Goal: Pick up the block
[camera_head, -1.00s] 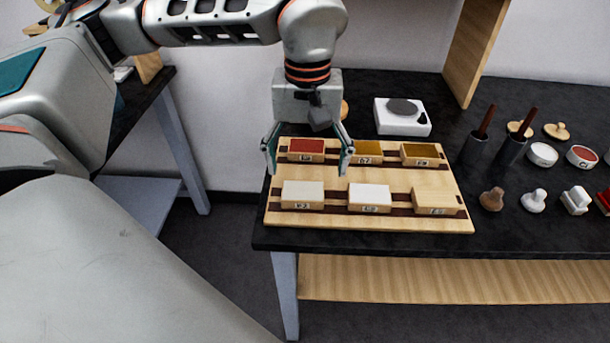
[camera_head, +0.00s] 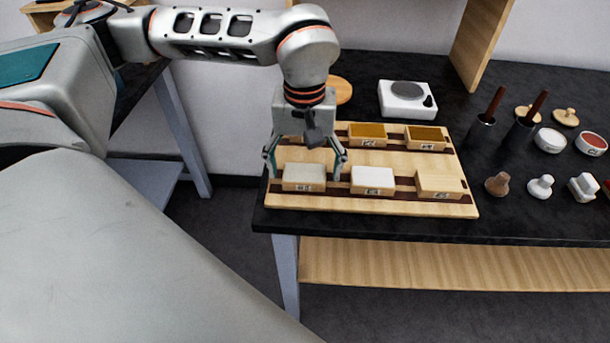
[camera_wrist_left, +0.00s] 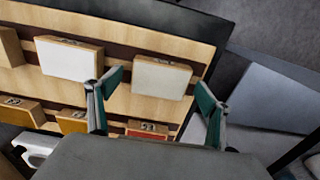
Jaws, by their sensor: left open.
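Several wooden blocks with coloured tops sit in two rows on a wooden board (camera_head: 400,206). The front row has a light grey-topped block (camera_head: 304,172), a white-topped block (camera_head: 372,176) and a plain wooden one (camera_head: 440,182). My left gripper (camera_head: 306,166) is open and empty, its fingers on either side of the grey-topped block, just behind it. In the left wrist view, the grey-topped block (camera_wrist_left: 160,77) lies beyond and between the spread fingertips (camera_wrist_left: 160,88). The red-topped block (camera_wrist_left: 147,135) is hidden by my gripper in the head view. My right gripper is not in view.
Yellow-topped (camera_head: 368,131) and olive-topped (camera_head: 426,134) blocks stand in the back row. A white scale (camera_head: 407,98), dark cups with brown handles (camera_head: 480,132) and small stamps (camera_head: 540,186) stand right of or behind the board on the black table (camera_head: 330,222).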

